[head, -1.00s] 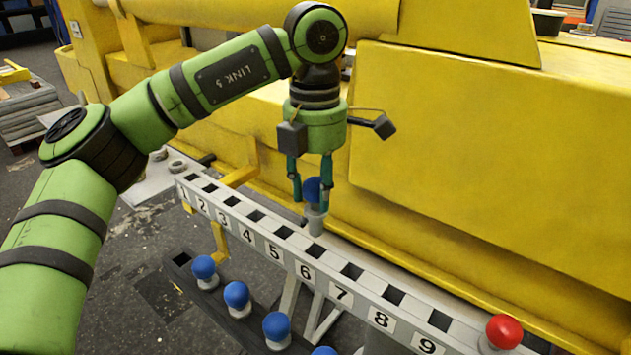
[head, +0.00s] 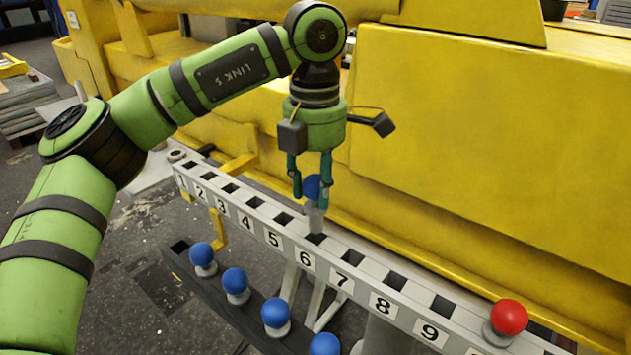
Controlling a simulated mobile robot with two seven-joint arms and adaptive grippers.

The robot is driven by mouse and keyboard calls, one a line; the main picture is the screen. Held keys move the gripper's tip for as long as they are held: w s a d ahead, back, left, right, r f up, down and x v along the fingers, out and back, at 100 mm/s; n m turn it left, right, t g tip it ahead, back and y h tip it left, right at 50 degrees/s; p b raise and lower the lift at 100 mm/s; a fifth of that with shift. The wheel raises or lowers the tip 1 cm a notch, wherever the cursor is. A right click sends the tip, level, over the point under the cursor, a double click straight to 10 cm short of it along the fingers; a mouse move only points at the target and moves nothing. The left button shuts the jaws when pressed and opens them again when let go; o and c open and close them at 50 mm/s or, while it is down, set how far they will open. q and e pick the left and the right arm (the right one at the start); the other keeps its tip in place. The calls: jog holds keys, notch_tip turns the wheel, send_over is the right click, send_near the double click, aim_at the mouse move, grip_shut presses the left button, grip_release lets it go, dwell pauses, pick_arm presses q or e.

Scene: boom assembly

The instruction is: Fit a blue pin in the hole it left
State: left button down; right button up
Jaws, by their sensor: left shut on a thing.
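My left gripper (head: 311,199) is shut on a blue-headed pin (head: 312,187) with a grey shank pointing down. The pin is upright over the pale numbered rail (head: 325,272), and its lower end shows at the far edge of the dark square hole (head: 316,239) by label 6. The pin looks to be above the rail, but the exact gap is unclear. The dark lower rail (head: 218,288) has an empty square hole (head: 179,247) at its far left end. My right gripper is not in view.
Several blue pins stand in the dark rail, the nearest to its empty hole being one blue pin (head: 202,256). A red pin (head: 508,319) stands at the right of the numbered rail; its other visible holes look empty. A yellow machine body (head: 480,150) rises close behind.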

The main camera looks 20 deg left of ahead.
aim_at(315, 205)
pick_arm(q)
jog(key=shift+f, duration=0.15)
jog(key=shift+f+b, duration=2.25)
jog(key=shift+f, duration=0.45)
jog(key=c, duration=0.7)
grip_release()
notch_tip(315, 205, up, 12)
jog(key=shift+r, duration=0.1)
